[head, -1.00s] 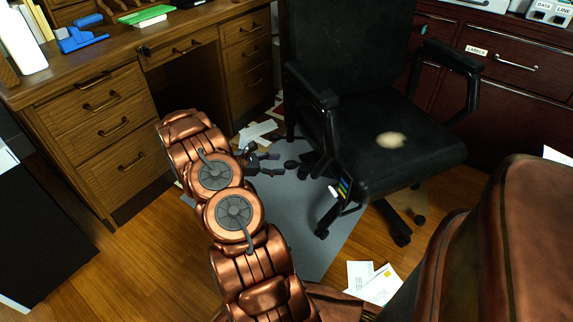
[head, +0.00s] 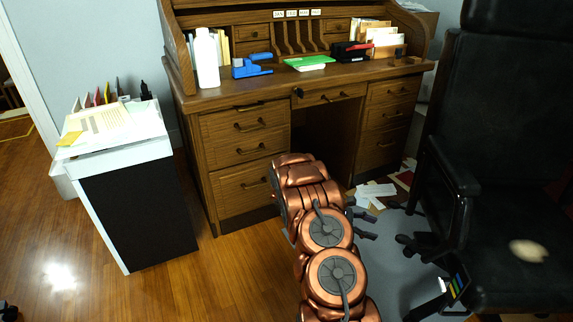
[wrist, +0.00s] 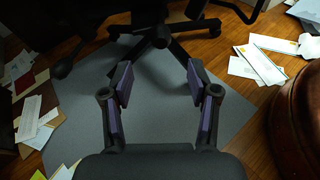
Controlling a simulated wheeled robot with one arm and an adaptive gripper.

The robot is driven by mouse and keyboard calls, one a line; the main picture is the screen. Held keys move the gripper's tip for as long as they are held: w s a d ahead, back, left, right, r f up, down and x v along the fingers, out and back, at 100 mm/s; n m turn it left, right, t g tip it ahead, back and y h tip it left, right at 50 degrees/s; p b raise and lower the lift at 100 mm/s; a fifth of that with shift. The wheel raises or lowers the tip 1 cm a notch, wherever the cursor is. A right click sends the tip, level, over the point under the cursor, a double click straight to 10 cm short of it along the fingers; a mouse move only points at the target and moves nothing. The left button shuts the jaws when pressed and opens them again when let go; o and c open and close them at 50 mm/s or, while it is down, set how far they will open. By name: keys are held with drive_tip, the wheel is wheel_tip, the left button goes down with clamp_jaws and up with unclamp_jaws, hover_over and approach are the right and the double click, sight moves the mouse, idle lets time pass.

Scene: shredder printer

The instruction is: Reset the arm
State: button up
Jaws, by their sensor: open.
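My gripper (wrist: 157,85) is open and empty in the wrist view, its two fingers apart above the grey floor mat (wrist: 85,105). In the head view my gripper (head: 366,222) shows only in part behind my copper arm, low in front of the roll-top desk (head: 232,190). The arm hides much of it there. The black office chair (head: 515,150) stands to the right of the gripper, and its wheeled base (wrist: 160,38) lies ahead of the fingers in the wrist view.
Papers (head: 375,191) lie on the floor by the desk, and more papers (wrist: 262,62) lie right of the mat. A white-and-black cabinet (head: 140,210) stands at the left. The desk top holds a white bottle (head: 206,58) and a blue tool (head: 250,66). Wooden floor between cabinet and desk is clear.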

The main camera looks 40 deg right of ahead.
drive_tip(key=a+r+m+t+y+p, duration=0.15)
drive_tip(key=a+r+p, duration=0.4)
drive_tip(key=r, duration=0.55)
drive_tip(key=a+r+m+t+y+p, duration=0.1)
drive_tip(key=a+r+m+p, duration=0.1)
drive_tip(key=a+r+p, duration=0.6)
drive_tip(key=a+r+m+t+y+p, duration=0.15)
drive_tip(key=a+r, duration=0.45)
drive_tip(key=r, duration=0.7)
drive_tip(key=s+a+r+t+y+p, duration=0.1)
drive_tip(key=s+a+r+y+p, duration=0.1)
drive_tip(key=s+a+r+p, duration=0.3)
drive_tip(key=s+a+r+m+t+y+p, duration=0.1)
drive_tip(key=s+a+r+t+p, duration=0.1)
drive_tip(key=s+a+r+p, duration=0.3)
drive_tip(key=s+a+r+m+t+y+p, duration=0.1)
drive_tip(key=s+a+r+p, duration=0.4)
drive_tip(key=a+r+p, duration=0.6)
drive_tip(key=a+r+t+y, duration=0.1)
drive_tip(key=a+r, duration=0.5)
drive_tip(key=a, duration=0.2)
drive_tip(key=shift+s+y, duration=0.15)
drive_tip(key=shift+y, duration=0.15)
